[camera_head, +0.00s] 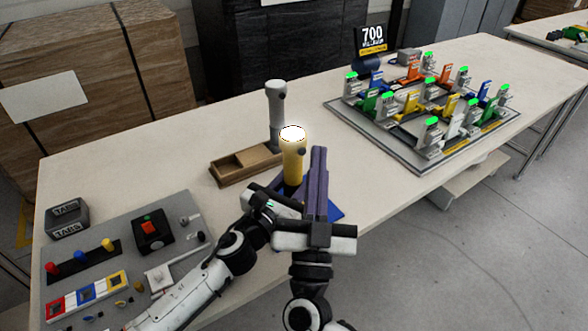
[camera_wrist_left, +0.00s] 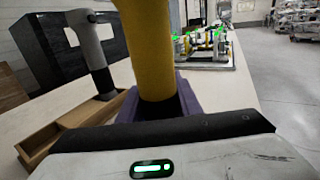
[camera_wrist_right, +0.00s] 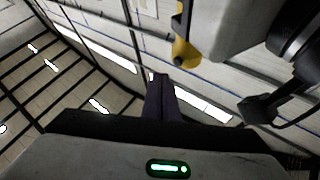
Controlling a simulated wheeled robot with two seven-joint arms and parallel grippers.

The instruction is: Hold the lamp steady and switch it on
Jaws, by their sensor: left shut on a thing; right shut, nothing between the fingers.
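The yellow lamp (camera_head: 293,165) stands upright, with a glowing white top and a dark knob on its side. Its yellow body fills the middle of the left wrist view (camera_wrist_left: 150,45). My left gripper (camera_head: 288,193) is shut around the lower part of the lamp, with its purple fingers on either side; the head view partly hides the grip. My right gripper (camera_head: 318,150) is shut and empty, its purple fingers pointing up just right of the lamp. Its closed fingers also show in the right wrist view (camera_wrist_right: 160,95). A blue patch (camera_head: 335,213) shows beside the lamp's base.
A grey lamp-shaped thing (camera_head: 275,105) stands behind, by a wooden tray (camera_head: 228,174). A grey board (camera_head: 92,238) with switches lies at left. A framed board (camera_head: 425,160) with several coloured pieces is at right. Bare table lies between the lamp and that board.

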